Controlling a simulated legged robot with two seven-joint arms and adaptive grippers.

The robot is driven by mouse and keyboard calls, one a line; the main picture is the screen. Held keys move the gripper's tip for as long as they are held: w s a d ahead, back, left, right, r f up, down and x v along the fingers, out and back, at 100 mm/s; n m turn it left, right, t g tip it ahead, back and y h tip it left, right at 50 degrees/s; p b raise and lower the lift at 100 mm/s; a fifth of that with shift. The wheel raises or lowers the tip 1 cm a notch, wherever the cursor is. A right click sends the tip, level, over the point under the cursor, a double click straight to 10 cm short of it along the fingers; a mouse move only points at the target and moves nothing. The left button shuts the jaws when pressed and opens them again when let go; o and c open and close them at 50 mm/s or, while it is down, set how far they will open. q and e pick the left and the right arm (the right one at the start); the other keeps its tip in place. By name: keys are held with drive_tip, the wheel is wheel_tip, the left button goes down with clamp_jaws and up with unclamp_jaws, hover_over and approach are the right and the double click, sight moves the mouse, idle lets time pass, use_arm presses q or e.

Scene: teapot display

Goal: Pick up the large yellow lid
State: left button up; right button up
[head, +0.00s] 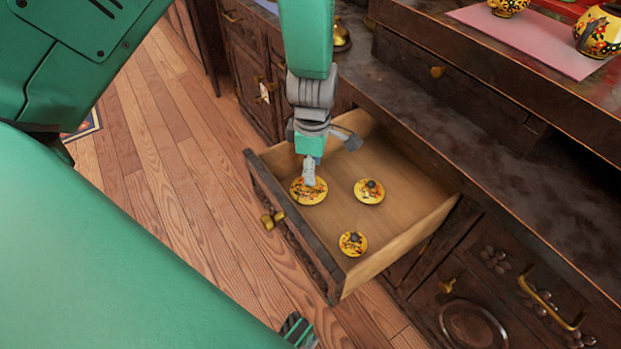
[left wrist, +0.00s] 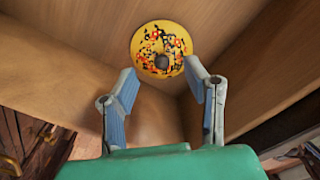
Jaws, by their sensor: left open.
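The large yellow lid (head: 305,198), round with a floral pattern, lies in the open drawer (head: 405,240), near its front left corner. My left gripper (head: 310,178) points down over this lid and hides part of its top. In the left wrist view, my left gripper (left wrist: 160,82) is open and empty. A yellow lid (left wrist: 172,40) with a dark knob, seemingly the large one, shows just beyond and between the fingertips. I cannot tell whether the fingers touch it.
Two smaller yellow lids lie in the drawer, one to the right (head: 363,197) and one near the front (head: 346,248). The drawer walls stand close around my left gripper. Yellow pots (head: 600,35) stand on a pink mat (head: 535,40) on the cabinet top.

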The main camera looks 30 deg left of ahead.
use_arm(q)
drive_tip(key=f+b, duration=0.2)
drive_tip(key=f, duration=0.1)
drive_tip(key=a+f+b, duration=0.1)
drive_tip(key=f, duration=0.1)
drive_tip(key=shift+s, duration=0.15)
drive_tip(key=shift+a+f, duration=0.1)
drive_tip(key=shift+f, duration=0.1)
drive_tip(key=shift+r, duration=0.1)
drive_tip(key=shift+d+r, duration=0.15)
drive_tip(key=shift+d, duration=0.2)
clamp_jaws()
drive_tip(key=shift+s+a, duration=0.1)
